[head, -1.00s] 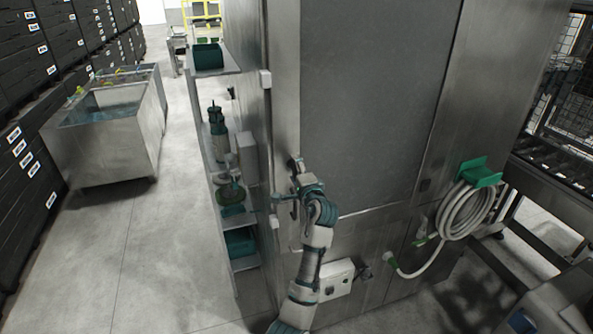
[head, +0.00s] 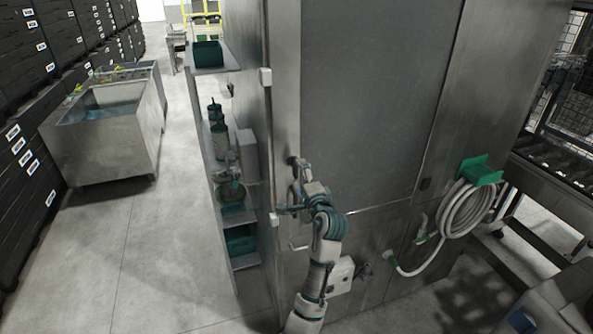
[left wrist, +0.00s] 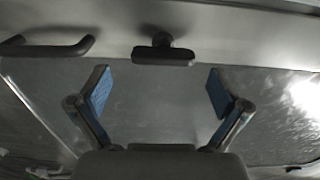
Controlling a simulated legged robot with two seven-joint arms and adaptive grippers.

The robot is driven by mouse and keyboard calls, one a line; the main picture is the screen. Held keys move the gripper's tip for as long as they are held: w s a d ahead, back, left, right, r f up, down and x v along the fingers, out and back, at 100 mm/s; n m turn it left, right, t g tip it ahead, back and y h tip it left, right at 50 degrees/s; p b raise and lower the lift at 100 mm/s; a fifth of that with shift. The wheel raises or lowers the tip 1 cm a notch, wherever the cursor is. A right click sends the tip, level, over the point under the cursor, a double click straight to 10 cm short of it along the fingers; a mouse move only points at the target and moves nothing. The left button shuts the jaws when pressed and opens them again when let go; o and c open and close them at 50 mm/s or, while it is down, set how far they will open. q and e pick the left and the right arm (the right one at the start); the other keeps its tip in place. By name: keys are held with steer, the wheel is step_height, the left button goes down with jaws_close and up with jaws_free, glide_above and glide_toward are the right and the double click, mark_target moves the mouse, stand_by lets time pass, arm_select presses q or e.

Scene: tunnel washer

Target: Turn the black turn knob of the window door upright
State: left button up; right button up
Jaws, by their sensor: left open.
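The window door (head: 375,100) is a large grey panel in a steel frame, shut, in the head view. The black turn knob (left wrist: 163,56) shows in the left wrist view as a short bar on a round stem, lying across the picture. My left gripper (left wrist: 157,82) is open, its blue-padded fingers spread to either side below the knob and apart from it. In the head view my left gripper (head: 304,186) is at the door's lower left edge; I cannot clearly make out the knob there.
A dark bar handle (left wrist: 48,47) stands out left of the knob in the left wrist view. A coiled white hose (head: 466,210) hangs from a green holder on the right.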

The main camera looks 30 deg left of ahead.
arm_select(q)
steer(key=v, duration=0.7)
steer(key=shift+a, duration=0.1)
